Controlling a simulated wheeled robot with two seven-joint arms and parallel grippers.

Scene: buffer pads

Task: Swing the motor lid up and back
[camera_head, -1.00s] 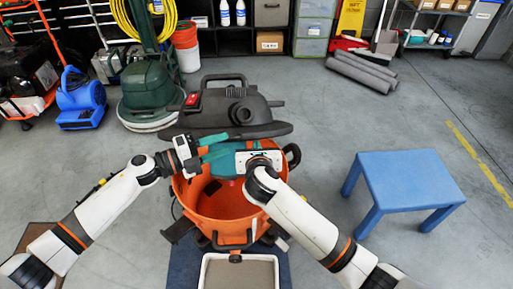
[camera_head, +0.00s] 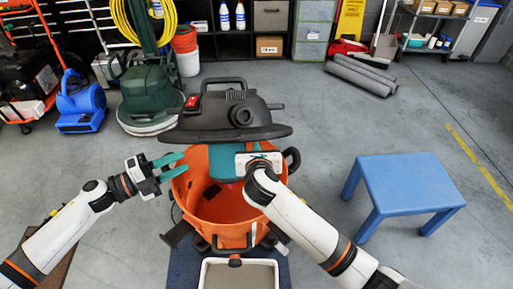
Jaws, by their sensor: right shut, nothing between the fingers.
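The black motor lid (camera_head: 228,112) with its top handle and a red switch stands swung up behind the orange tub (camera_head: 222,208). The tub is open and I see into its empty-looking inside. My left gripper (camera_head: 174,166) is open, its teal fingers apart at the tub's left rim, clear of the lid. My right gripper (camera_head: 228,163) is at the back of the tub opening, below the lid. Its wrist hides part of its teal fingers, and nothing shows between them.
A tray with a grey pad (camera_head: 238,262) lies in front of the tub on a dark mat. A blue table (camera_head: 408,184) stands to the right. A green floor machine (camera_head: 150,95) and a blue blower (camera_head: 80,101) stand behind left. The floor on the right is mostly clear.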

